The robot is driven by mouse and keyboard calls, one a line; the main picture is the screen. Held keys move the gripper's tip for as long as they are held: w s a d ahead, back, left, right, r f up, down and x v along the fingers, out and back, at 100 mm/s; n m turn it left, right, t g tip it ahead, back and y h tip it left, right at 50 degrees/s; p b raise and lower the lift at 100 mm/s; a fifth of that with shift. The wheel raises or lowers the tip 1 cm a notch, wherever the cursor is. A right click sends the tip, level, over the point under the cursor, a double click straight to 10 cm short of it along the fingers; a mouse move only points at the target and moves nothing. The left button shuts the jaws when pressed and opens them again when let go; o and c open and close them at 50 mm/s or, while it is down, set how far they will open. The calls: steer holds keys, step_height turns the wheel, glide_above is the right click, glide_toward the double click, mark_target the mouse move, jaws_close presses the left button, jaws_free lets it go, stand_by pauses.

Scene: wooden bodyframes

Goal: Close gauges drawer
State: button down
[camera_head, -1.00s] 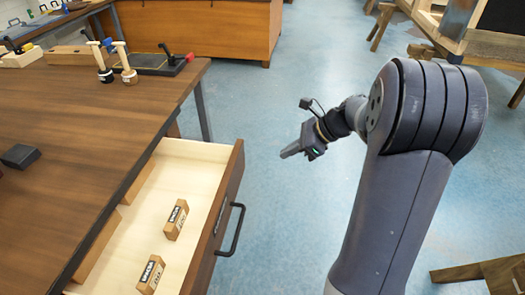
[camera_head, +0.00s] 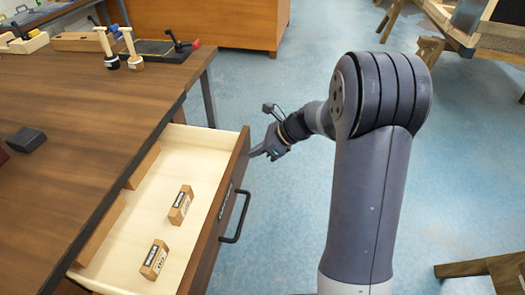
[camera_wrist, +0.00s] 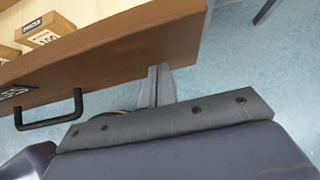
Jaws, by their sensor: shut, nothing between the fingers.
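The gauges drawer (camera_head: 160,215) is pulled out from under the wooden workbench. Its brown front (camera_head: 222,205) faces right and carries a black bar handle (camera_head: 238,217). Two small labelled boxes, one nearer (camera_head: 154,259) and one farther (camera_head: 181,204), lie inside. My gripper (camera_head: 255,152) is shut and empty at the drawer front's far end, beyond the handle. In the wrist view the closed fingers (camera_wrist: 161,72) reach the lower edge of the drawer front (camera_wrist: 110,55), with the handle (camera_wrist: 50,112) to the left. Whether they touch the front I cannot tell.
The workbench top (camera_head: 80,100) lies left of the drawer, with mallets (camera_head: 130,48) and a dark block (camera_head: 26,139) on it. A wooden cabinet (camera_head: 205,22) stands at the back. The blue floor right of the drawer is clear around my arm.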

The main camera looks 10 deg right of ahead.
steer(key=shift+a, duration=0.15)
steer(key=p, duration=0.8)
glide_above(182, 153)
steer(key=shift+a+r, duration=0.1)
steer(key=shift+w+a+r, duration=0.1)
steer(key=shift+a+r, duration=0.05)
steer(key=shift+d, duration=0.25)
steer(key=d, duration=0.1)
steer(key=s+d, duration=0.1)
steer(key=d, duration=0.2)
steer(key=shift+s+d+r, duration=0.2)
steer(key=shift+s+r, duration=0.05)
steer(key=shift+s, duration=0.15)
steer(key=v, duration=0.8)
steer(key=shift+s+d+r, duration=0.15)
steer(key=shift+d+r, duration=0.05)
steer(key=shift+d, duration=0.15)
